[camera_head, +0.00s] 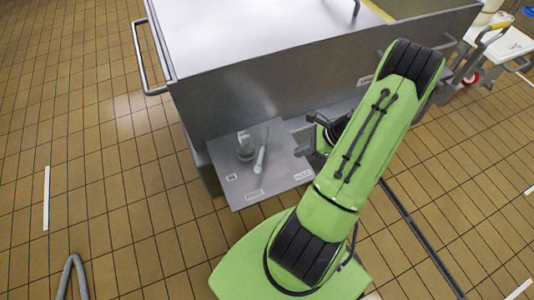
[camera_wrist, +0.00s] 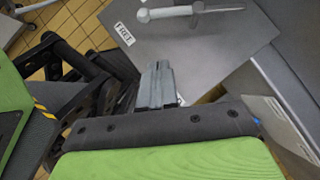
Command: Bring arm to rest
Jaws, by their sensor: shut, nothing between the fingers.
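My green arm reaches up, bends at the elbow and comes down in front of the steel vat in the head view. My gripper (camera_wrist: 158,72) is shut and empty in the wrist view, its fingertips pressed together. In the head view the gripper (camera_head: 308,150) shows only in part beside my arm, right of a grey metal shelf (camera_head: 282,184). The gripper appears apart from the shelf's items; its exact height is unclear.
The large steel vat (camera_head: 270,92) rises behind. A white cart (camera_head: 500,45) stands far right. Tiled floor at left is mostly clear.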

